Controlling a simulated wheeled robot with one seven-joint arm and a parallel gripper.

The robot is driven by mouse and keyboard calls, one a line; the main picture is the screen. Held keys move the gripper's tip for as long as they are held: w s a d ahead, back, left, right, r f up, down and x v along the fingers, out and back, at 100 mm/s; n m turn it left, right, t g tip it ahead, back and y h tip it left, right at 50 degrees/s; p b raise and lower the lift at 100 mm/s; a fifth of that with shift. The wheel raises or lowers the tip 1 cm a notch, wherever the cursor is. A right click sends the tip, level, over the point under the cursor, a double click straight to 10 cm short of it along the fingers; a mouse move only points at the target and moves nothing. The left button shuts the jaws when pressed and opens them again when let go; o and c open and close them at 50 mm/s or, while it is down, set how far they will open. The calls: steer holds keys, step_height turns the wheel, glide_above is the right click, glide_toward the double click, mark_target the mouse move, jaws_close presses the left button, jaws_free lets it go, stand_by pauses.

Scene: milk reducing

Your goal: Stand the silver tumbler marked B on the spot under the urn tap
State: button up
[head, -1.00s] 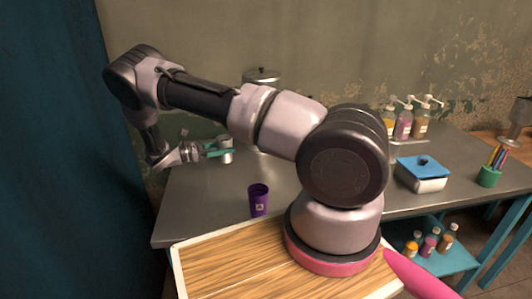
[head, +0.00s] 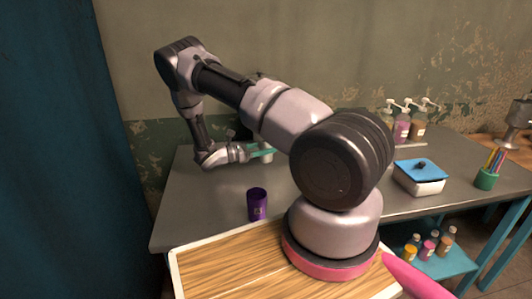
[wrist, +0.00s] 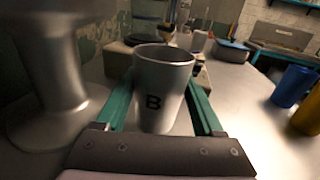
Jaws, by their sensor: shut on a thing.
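The silver tumbler marked B (wrist: 162,85) is upright between the green fingers of my gripper (wrist: 160,105) in the wrist view. The gripper is shut on its sides, and the dark B faces the camera. The tumbler's foot is partly hidden, so I cannot tell whether it touches the table. In the head view my gripper (head: 263,152) is over the back left of the table, and my arm hides the tumbler. The urn is mostly hidden behind my arm there; I cannot make out its tap or the spot under it.
A purple tumbler (head: 257,204) stands near the table's front edge. A blue cup (wrist: 293,87) and a yellow one (wrist: 309,116) are at the right in the wrist view. A silver pedestal-like thing (wrist: 62,80) is close at the left. A blue-lidded box (head: 420,178) stands farther right.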

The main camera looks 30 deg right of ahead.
steer(key=shift+f, duration=0.9)
steer(key=o, duration=1.4)
steer(key=shift+f, duration=0.15)
